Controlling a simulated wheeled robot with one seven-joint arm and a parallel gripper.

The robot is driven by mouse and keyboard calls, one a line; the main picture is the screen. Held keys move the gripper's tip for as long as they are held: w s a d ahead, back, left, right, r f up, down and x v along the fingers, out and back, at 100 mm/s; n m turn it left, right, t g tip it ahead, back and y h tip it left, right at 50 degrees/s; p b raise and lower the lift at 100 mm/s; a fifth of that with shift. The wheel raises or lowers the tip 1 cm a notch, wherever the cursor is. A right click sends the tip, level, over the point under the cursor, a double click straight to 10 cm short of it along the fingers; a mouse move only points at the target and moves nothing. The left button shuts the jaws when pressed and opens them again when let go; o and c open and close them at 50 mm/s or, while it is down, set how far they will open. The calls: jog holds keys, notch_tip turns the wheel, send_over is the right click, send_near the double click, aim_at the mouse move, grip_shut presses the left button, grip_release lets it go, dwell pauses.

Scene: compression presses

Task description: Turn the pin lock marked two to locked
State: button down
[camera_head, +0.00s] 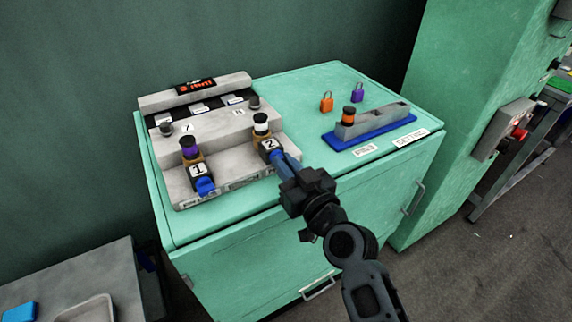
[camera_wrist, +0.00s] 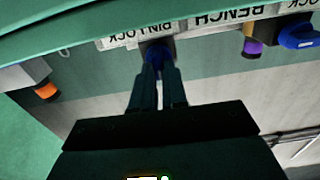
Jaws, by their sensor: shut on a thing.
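The pin lock bench (camera_head: 215,183) is a grey stepped block on the green cabinet. Pin lock two (camera_head: 269,145) is at its right, with a "2" label and a pin with a black and white top (camera_head: 261,124). My gripper (camera_head: 283,167) reaches it from the front right. Its fingers (camera_wrist: 158,78) are shut on the blue handle (camera_wrist: 157,53) of lock two, which they mostly hide. Pin lock one (camera_head: 197,170) is at the left, with a purple-topped pin (camera_head: 190,148) and a blue handle (camera_head: 205,186). I cannot tell how far lock two's handle is turned.
A blue tray (camera_head: 341,142) with a grey pin block (camera_head: 375,120) and an orange-banded pin (camera_head: 348,115) stands to the right. An orange padlock (camera_head: 327,102) and a purple padlock (camera_head: 358,93) lie behind it. The cabinet top's front left strip is clear.

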jog(key=m, duration=0.4)
jog(key=shift+d+f+b, duration=0.1)
jog(key=shift+b, duration=0.2)
jog(key=m, duration=0.4)
jog(key=shift+w+d+m, duration=0.15)
jog(key=shift+m, duration=0.15)
jog(key=m, duration=0.4)
jog(key=shift+d+f+m+p, duration=0.1)
jog(key=shift+f+m+p, duration=0.05)
jog(key=shift+m+p, duration=0.2)
jog(key=shift+f+m+p, duration=0.2)
jog(key=shift+m+p, duration=0.2)
jog(key=shift+m, duration=1.75)
jog(key=c, duration=1.2)
grip_release()
jog(key=shift+o, duration=0.2)
